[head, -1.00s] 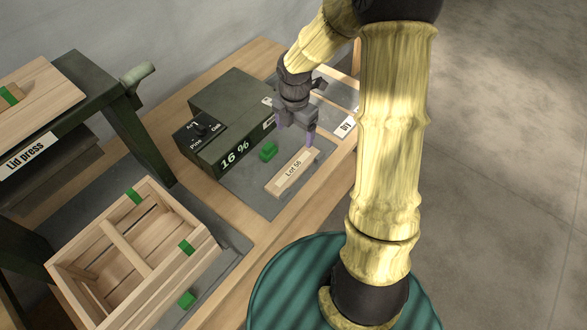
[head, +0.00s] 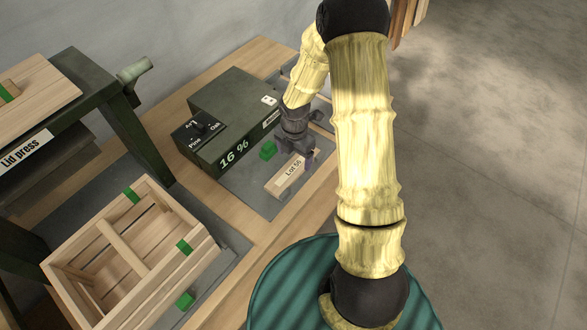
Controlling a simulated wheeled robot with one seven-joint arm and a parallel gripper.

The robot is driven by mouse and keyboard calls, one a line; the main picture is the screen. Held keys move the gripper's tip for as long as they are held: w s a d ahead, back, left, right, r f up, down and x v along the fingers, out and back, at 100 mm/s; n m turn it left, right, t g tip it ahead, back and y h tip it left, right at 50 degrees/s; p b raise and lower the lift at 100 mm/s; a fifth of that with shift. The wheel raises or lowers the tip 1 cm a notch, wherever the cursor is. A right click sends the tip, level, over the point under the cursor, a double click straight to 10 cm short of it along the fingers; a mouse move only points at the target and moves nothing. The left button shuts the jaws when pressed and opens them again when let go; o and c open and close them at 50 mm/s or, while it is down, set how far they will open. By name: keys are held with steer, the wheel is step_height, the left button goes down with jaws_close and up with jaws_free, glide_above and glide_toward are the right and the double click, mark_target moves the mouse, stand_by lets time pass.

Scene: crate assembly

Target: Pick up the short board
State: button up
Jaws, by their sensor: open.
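The short board (head: 279,188), a pale wooden piece labelled "Lot 56", lies on a grey mat in front of the dark green box. My gripper (head: 302,162) points down over the board's far right end. The other finger is mostly hidden by the gripper body, and I cannot tell whether the fingers touch the board. The gripper is open. The far end of the board is partly covered by the gripper.
The dark green box (head: 233,108) with a dial and a "16 %" display stands just behind the board. A wooden crate (head: 112,240) with green pieces sits at lower left. The lid press (head: 95,100) stands at left.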

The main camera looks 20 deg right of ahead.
mark_target(293, 168)
step_height(293, 168, down, 5)
steer(key=shift+a+f, duration=0.1)
steer(key=shift+a, duration=0.05)
steer(key=shift+c, duration=0.4)
steer(key=c, duration=1)
